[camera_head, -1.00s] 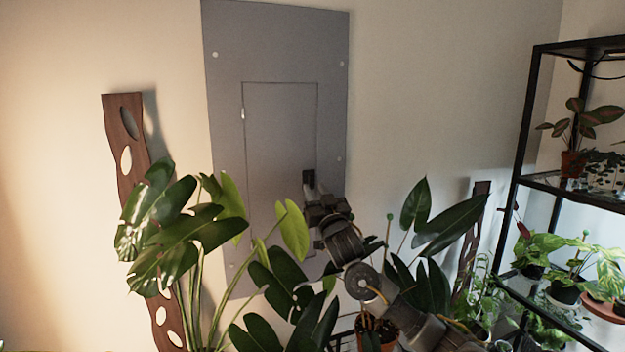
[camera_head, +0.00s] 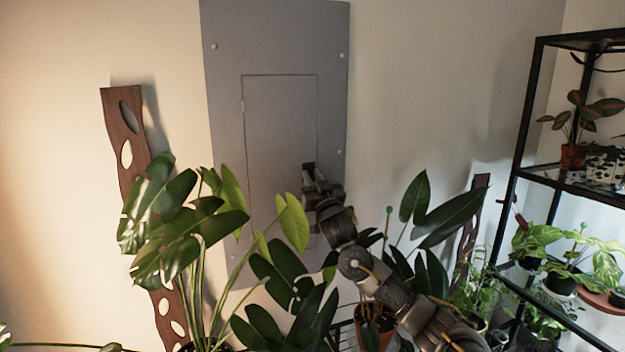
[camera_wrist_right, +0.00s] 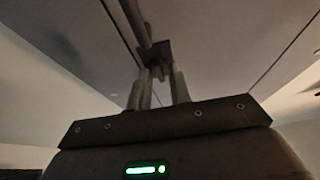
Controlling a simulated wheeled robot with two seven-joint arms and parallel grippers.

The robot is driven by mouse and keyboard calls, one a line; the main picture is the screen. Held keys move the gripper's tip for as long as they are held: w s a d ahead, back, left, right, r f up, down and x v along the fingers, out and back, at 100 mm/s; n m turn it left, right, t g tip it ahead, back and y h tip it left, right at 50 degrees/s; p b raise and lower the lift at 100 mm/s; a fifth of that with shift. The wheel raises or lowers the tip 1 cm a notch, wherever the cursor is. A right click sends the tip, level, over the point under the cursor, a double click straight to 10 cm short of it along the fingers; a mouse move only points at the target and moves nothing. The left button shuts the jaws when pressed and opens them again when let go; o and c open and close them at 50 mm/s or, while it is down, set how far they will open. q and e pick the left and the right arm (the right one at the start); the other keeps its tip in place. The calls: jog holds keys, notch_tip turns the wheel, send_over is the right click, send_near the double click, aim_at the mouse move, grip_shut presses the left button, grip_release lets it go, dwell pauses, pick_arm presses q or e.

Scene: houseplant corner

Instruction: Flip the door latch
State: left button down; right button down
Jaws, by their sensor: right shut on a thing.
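A grey wall panel (camera_head: 225,110) holds a closed inner door (camera_head: 275,125). My right gripper (camera_head: 309,170) is at the lower right edge of this door, where the latch is; the gripper hides most of the latch in the head view. In the right wrist view the dark latch (camera_wrist_right: 155,50) stands out from the panel. Both fingers of the right gripper (camera_wrist_right: 158,88) reach up to it and are shut on its near end. My left gripper is in neither view.
A large leafy plant (camera_head: 180,225) stands in front of the panel's lower left, and another leafy plant (camera_head: 440,220) rises beside my right arm. A black shelf rack (camera_head: 513,170) with potted plants stands at the right. A wooden board (camera_head: 117,130) leans on the wall at left.

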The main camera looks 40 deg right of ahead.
jog(key=shift+m+h, duration=0.4)
jog(key=shift+m, duration=0.1)
jog(key=m+h, duration=0.1)
jog(key=m, duration=0.1)
jog(key=m+g+h, duration=0.1)
jog(key=m, duration=0.2)
jog(key=shift+w+a+m+g, duration=0.1)
jog(key=shift+a+m+g, duration=0.05)
jog(key=shift+m+g, duration=0.15)
jog(key=m+g+h, duration=0.1)
jog(key=m, duration=0.1)
jog(key=m+g, duration=0.1)
jog(key=m, duration=0.2)
jog(key=m+g+h, duration=0.1)
jog(key=m, duration=0.1)
jog(key=shift+a+r+h, duration=0.1)
jog(key=shift+r+h, duration=0.05)
jog(key=shift+h, duration=0.15)
jog(key=m, duration=0.2)
jog(key=m+g, duration=0.1)
jog(key=m, duration=0.1)
jog(key=shift+r+g+p, duration=0.1)
jog(key=shift+g+p, duration=0.2)
jog(key=shift+p, duration=0.05)
jog(key=m+g, duration=0.1)
jog(key=m, duration=0.3)
jog(key=shift+r, duration=0.1)
jog(key=shift+m+g+p, duration=0.3)
jog(key=shift+m, duration=0.2)
